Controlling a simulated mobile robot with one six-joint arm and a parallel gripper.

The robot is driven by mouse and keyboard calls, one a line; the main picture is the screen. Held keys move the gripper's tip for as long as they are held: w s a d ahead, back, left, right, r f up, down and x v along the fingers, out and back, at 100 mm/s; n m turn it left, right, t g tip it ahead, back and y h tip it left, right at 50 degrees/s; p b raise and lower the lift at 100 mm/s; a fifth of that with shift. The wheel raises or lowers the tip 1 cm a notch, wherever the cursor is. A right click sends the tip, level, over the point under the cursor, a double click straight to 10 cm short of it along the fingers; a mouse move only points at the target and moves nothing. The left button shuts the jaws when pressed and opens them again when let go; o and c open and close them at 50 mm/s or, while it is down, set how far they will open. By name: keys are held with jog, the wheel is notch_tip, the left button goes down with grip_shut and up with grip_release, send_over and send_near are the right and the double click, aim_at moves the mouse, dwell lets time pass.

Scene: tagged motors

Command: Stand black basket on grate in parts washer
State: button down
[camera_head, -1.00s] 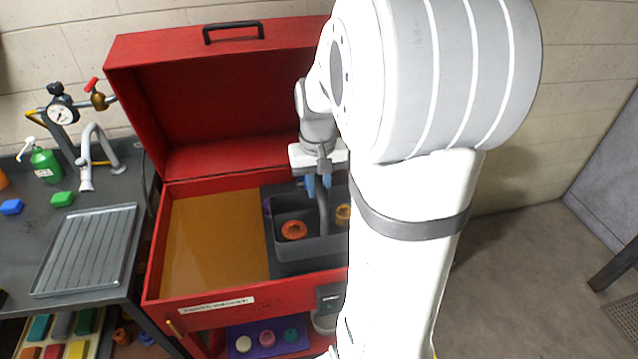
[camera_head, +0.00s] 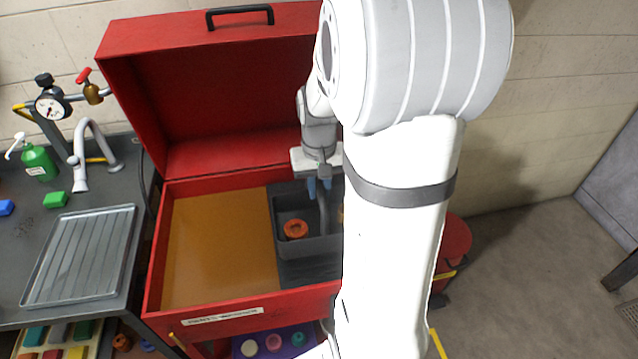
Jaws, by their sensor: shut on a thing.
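The black basket (camera_head: 307,246) is inside the right part of the open red parts washer (camera_head: 222,302), with an orange ring-shaped part (camera_head: 296,229) in it. My gripper (camera_head: 319,186) has blue fingertips and is shut on the basket's handle, at the basket's middle. The dark grate (camera_head: 305,273) shows as a strip in front of the basket. The basket looks upright. Its right side is hidden behind my arm, and I cannot tell whether its bottom touches the grate.
Amber liquid (camera_head: 215,245) fills the washer's left part. The raised red lid (camera_head: 215,95) stands behind the basket. A bench at left holds a ribbed metal tray (camera_head: 80,255), a faucet (camera_head: 82,160) and a green bottle (camera_head: 40,162). A red round stool (camera_head: 455,240) is at right.

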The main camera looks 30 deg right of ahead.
jog(key=b, duration=0.8)
send_near(319, 230)
jog(key=shift+f, duration=2.65)
jog(key=shift+f+b, duration=0.35)
jog(key=shift+f, duration=0.05)
jog(key=c, duration=1.2)
grip_release()
jog(key=shift+c, duration=0.2)
jog(key=shift+f, duration=0.1)
notch_tip(319, 230, up, 8)
jog(key=shift+s, duration=0.1)
